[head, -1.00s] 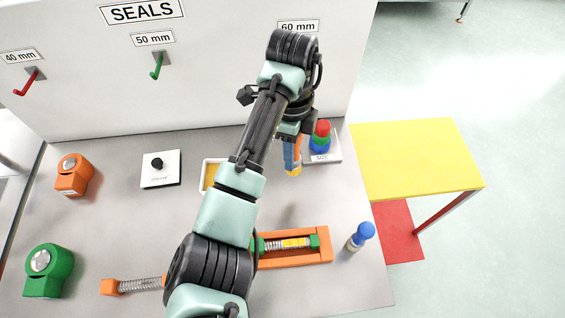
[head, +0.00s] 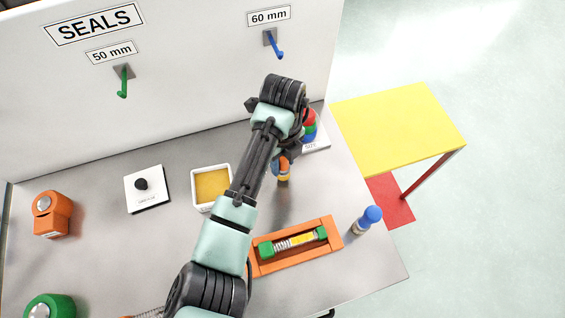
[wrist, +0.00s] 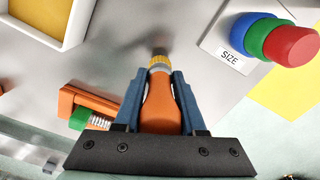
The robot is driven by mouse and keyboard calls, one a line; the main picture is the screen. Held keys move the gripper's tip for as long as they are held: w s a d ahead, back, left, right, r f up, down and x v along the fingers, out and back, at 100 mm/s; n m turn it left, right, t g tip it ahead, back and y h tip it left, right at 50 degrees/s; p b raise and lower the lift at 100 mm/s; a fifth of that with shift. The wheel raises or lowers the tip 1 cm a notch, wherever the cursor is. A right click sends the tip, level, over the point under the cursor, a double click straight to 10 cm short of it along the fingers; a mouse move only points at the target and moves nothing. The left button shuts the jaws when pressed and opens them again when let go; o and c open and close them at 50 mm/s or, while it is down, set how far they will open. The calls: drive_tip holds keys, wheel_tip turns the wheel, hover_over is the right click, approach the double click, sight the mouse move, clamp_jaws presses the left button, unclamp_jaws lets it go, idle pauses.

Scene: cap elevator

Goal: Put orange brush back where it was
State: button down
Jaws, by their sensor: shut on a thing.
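The orange brush, with a yellow and grey lower end, shows in the wrist view (wrist: 160,103), upright between the blue fingers of my gripper (wrist: 158,90). My gripper is shut on its orange handle. In the head view my gripper (head: 285,160) is partly hidden by my arm, and the brush's lower end (head: 283,178) shows just below it, over the grey table. I cannot tell whether the bristles touch the table. A white square dish (head: 197,189) with yellow-brown content stands left of the brush.
A stand with red, green and blue rings (head: 310,128) is close on the right. An orange tray (head: 333,228) holding a green-ended spring part is nearer, beside a blue-topped bottle (head: 370,216). A black-knobbed white plate (head: 146,192) lies left. A yellow table (head: 400,130) stands to the right.

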drive_tip(key=shift+f, duration=1.05)
drive_tip(key=shift+f, duration=0.15)
drive_tip(key=c, duration=0.5)
unclamp_jaws()
wheel_tip(320, 180, up, 12)
drive_tip(key=shift+r+b, duration=0.2)
drive_tip(key=shift+b, duration=0.2)
